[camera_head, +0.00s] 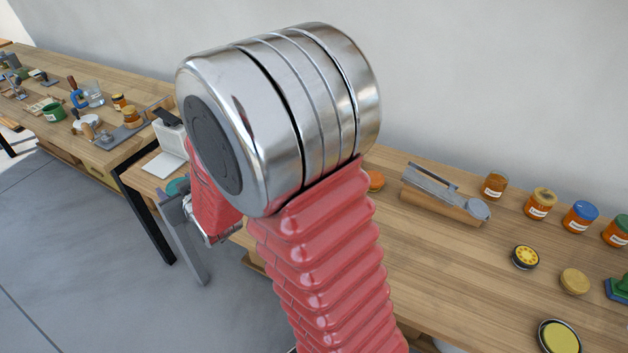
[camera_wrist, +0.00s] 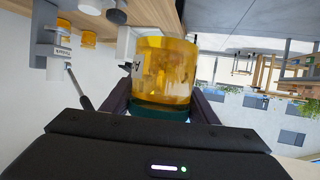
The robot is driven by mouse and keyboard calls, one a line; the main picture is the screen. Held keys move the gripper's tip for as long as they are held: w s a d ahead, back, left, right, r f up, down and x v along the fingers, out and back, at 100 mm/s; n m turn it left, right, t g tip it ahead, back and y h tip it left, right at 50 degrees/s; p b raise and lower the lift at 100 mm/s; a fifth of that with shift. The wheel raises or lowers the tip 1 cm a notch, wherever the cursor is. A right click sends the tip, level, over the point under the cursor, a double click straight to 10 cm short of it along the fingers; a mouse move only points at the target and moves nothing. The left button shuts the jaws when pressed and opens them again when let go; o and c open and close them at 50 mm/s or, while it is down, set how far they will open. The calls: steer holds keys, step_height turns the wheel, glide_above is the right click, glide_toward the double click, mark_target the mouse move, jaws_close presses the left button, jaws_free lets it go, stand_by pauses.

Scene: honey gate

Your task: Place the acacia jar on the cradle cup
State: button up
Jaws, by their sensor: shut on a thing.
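My gripper (camera_wrist: 163,98) is shut on an amber honey jar (camera_wrist: 165,72) with a teal lid (camera_wrist: 160,113). The fingers hold it from both sides, and the lid lies nearest the palm in the wrist view. A label shows only at its left edge; I cannot read the name. In the head view my arm hides most of the gripper, and a teal lid (camera_head: 177,187) shows left of it, near the table's front edge. A metal piece with a round grey end (camera_head: 476,210) sits on a wooden base; I cannot tell whether this is the cradle cup.
A white device (camera_head: 170,137) stands behind the gripper. Several jars line the wall at right, including a blue-lidded one (camera_head: 580,216). Loose lids, one yellow (camera_head: 525,257), lie in front. Another cluttered table (camera_head: 70,150) stands at left, beyond a gap.

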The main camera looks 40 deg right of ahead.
steer(key=w+d+r, duration=0.1)
steer(key=d+r, duration=0.5)
steer(key=d, duration=0.3)
steer(key=s+d+r+y, duration=0.1)
steer(key=s+d+r, duration=0.1)
steer(key=s+d, duration=0.5)
steer(key=s+d+r+n+y, duration=0.1)
steer(key=s+d, duration=0.6)
steer(key=d, duration=0.7)
steer(key=shift+r+n, duration=0.3)
steer(key=shift+r, duration=0.25)
steer(key=shift+f, duration=3.15)
steer(key=shift+f, duration=1.9)
